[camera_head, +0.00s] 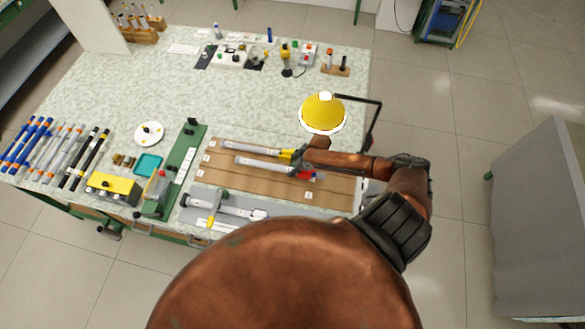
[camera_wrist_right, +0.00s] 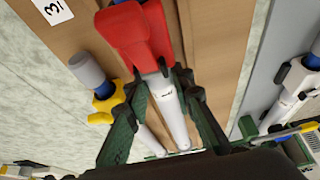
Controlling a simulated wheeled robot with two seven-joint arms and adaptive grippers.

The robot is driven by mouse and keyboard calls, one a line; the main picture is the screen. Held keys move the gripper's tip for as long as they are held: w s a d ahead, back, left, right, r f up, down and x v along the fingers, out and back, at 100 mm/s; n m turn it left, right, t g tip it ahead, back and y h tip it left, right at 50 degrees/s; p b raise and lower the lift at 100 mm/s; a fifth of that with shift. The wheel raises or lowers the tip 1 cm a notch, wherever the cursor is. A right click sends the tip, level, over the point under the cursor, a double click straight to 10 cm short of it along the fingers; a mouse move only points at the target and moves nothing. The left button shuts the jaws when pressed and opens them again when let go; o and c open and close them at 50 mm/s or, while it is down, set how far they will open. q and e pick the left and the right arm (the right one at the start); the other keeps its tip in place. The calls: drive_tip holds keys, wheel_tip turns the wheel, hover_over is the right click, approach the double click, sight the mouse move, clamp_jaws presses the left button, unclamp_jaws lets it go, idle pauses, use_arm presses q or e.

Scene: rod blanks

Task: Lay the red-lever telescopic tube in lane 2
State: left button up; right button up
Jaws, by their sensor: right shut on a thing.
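The red-lever telescopic tube (camera_head: 262,164) is pale grey-white, with a red lever and a blue part at its right end. It lies lengthwise over the brown lane board (camera_head: 228,182). My right gripper (camera_head: 301,164) is shut on it near the lever. In the right wrist view the red lever (camera_wrist_right: 140,35) stands just beyond the fingers (camera_wrist_right: 163,92), with the white tube between them. I cannot tell whether the tube touches the board or hangs just above it, nor which lane is under it. My left gripper is not in view.
A yellow-collared tube (camera_head: 250,148) lies close alongside on the board; its collar (camera_wrist_right: 103,103) is near a finger. Another tube (camera_head: 228,208) lies on a grey tray in front. A green fixture (camera_head: 181,165) stands left, a yellow lamp (camera_head: 322,115) behind.

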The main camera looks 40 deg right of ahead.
drive_tip(key=shift+f, duration=0.55)
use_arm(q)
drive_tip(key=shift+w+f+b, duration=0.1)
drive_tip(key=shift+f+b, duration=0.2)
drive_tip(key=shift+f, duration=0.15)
use_arm(e)
drive_tip(key=shift+f, duration=0.15)
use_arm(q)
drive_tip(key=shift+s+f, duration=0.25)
use_arm(e)
drive_tip(key=shift+f, duration=0.3)
drive_tip(key=o, duration=0.9)
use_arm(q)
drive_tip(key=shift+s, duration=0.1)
use_arm(e)
drive_tip(key=v, duration=1.2)
